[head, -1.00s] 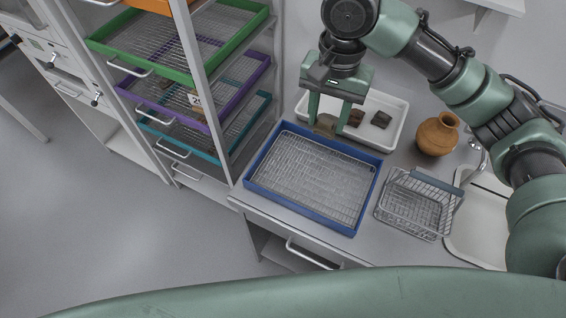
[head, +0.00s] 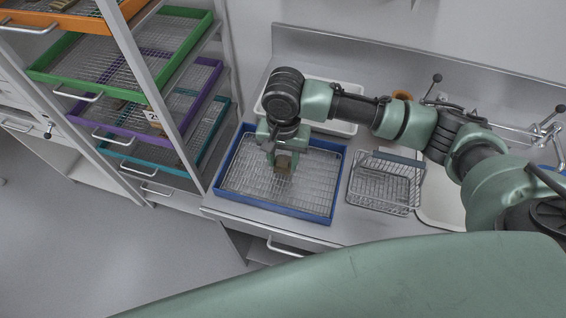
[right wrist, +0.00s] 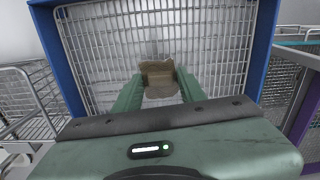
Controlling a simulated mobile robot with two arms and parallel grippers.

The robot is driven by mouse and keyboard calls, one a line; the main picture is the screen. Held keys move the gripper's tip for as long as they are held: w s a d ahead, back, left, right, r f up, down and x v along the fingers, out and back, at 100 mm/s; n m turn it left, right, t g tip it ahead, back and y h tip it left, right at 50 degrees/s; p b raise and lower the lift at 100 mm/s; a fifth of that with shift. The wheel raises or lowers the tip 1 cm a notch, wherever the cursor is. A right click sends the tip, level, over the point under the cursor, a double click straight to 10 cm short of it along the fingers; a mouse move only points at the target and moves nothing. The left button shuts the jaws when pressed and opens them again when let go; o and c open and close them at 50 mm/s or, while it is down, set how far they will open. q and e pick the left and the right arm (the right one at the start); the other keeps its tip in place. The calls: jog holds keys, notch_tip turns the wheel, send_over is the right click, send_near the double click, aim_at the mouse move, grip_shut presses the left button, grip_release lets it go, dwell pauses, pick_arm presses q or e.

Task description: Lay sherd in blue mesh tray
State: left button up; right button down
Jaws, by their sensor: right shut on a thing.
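My right gripper (head: 283,166) is over the blue mesh tray (head: 279,207) and is shut on a brown sherd (head: 284,161). In the right wrist view the sherd (right wrist: 158,78) sits between the two green fingertips (right wrist: 160,90), with the tray's wire mesh (right wrist: 215,45) behind it. The tray's blue rim (right wrist: 62,62) runs around the mesh. I cannot tell whether the sherd touches the mesh. The rest of the mesh that shows is bare. My left gripper is not in view.
A wire basket (head: 384,195) stands right of the tray on the counter. A white tray (head: 340,128) lies behind, partly hidden by my right arm. A rack with orange, green (head: 70,85), purple and teal trays stands at the left.

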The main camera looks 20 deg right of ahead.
aim_at(283, 163)
jog(key=shift+f, duration=1.35)
jog(key=shift+f, duration=0.1)
jog(key=c, duration=0.8)
grip_release()
jog(key=shift+c, duration=0.2)
notch_tip(283, 163, up, 12)
jog(key=b, duration=0.1)
jog(key=shift+s, duration=0.1)
